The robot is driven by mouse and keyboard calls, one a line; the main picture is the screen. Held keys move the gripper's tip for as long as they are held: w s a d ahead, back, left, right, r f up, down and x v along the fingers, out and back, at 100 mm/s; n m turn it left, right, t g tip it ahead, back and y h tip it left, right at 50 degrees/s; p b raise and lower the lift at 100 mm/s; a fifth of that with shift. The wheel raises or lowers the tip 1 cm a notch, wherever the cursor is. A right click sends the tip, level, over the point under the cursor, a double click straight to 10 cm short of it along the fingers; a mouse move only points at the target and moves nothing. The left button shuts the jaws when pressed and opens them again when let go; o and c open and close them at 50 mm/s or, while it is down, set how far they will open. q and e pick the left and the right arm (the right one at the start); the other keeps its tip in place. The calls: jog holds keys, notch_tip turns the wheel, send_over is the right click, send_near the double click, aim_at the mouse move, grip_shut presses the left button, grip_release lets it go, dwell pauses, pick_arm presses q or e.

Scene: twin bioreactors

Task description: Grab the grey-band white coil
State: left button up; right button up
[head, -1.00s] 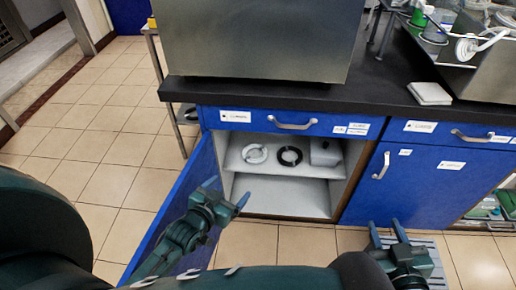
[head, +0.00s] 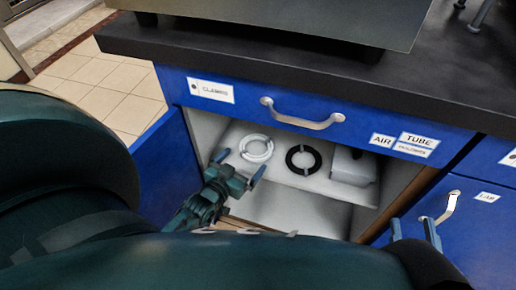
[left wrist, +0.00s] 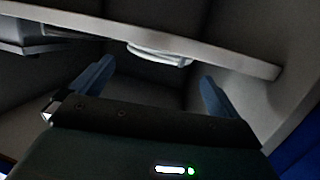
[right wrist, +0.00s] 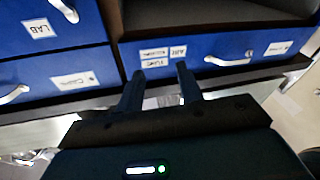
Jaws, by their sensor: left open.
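The white coil (head: 256,148) lies flat on the shelf inside the open cabinet, at the left. Small greyish bands seem to cross it. In the left wrist view the white coil (left wrist: 158,55) shows edge-on at the shelf's front edge, above and between my fingers. My left gripper (head: 239,165) is open and empty, just in front of the coil and apart from it; it also shows in the left wrist view (left wrist: 154,86). My right gripper (head: 412,230) is open and empty before the closed blue door at the right; it also shows in the right wrist view (right wrist: 160,72).
A black coil (head: 303,160) lies right of the white one, then a white-grey box (head: 353,166). The shelf (left wrist: 230,58) overhangs an empty lower compartment. The open cabinet door (head: 165,172) stands left of my left gripper. A closed drawer (head: 240,105) is above.

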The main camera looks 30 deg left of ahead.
aim_at(262, 140)
pick_arm(q)
jog(key=w, duration=0.1)
jog(key=w+b, duration=0.1)
jog(key=w, duration=0.1)
jog(key=shift+w+a+f, duration=0.1)
jog(key=shift+w+f, duration=0.1)
jog(key=shift+f, duration=0.2)
jog(key=w+b, duration=0.1)
jog(key=w, duration=0.1)
jog(key=w+f+b, duration=0.1)
jog(key=w, duration=0.2)
jog(key=shift+a+b, duration=0.15)
jog(key=shift+b, duration=0.15)
jog(key=shift+w, duration=0.15)
jog(key=shift+r, duration=0.1)
jog(key=c, duration=0.7)
pick_arm(e)
jog(key=shift+w+a+m+t+y, duration=0.25)
jog(key=shift+a+m+t+y, duration=0.1)
jog(key=shift+m, duration=0.15)
